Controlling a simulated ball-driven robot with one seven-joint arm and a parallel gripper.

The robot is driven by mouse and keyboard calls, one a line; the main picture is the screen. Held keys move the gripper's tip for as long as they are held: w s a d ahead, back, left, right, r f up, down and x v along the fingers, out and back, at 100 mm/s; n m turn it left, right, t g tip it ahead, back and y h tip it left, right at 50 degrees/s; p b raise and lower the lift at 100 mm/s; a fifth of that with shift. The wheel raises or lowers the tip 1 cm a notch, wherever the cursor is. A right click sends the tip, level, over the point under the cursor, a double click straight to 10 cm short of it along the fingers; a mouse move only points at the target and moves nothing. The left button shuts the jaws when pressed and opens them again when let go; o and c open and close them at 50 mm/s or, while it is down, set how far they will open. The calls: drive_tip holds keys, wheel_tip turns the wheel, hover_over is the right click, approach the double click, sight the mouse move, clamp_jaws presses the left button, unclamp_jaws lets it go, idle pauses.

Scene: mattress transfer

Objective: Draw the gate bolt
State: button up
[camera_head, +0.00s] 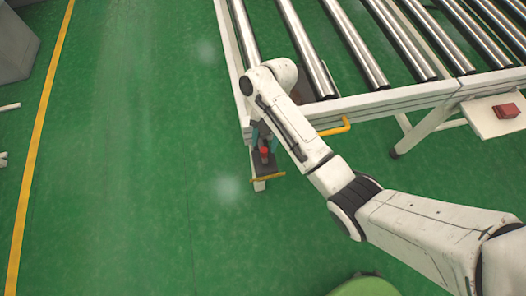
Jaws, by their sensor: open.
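A small red piece (264,153), which may be the bolt's knob, shows on a dark plate (265,168) at the near left corner of the roller frame. The gripper is open. I cannot tell whether the fingers are around the red piece or just beside it. The bolt itself is too small and covered to make out.
A roller conveyor (348,106) with a white frame fills the upper right. Yellow bars stick out at its front (335,127) and below the plate (268,178). A red block (507,111) sits on a white shelf (484,121) at right.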

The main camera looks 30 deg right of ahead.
sight(264, 149)
drive_tip(key=shift+x, duration=1.85)
drive_tip(key=shift+c, duration=0.2)
clamp_jaws()
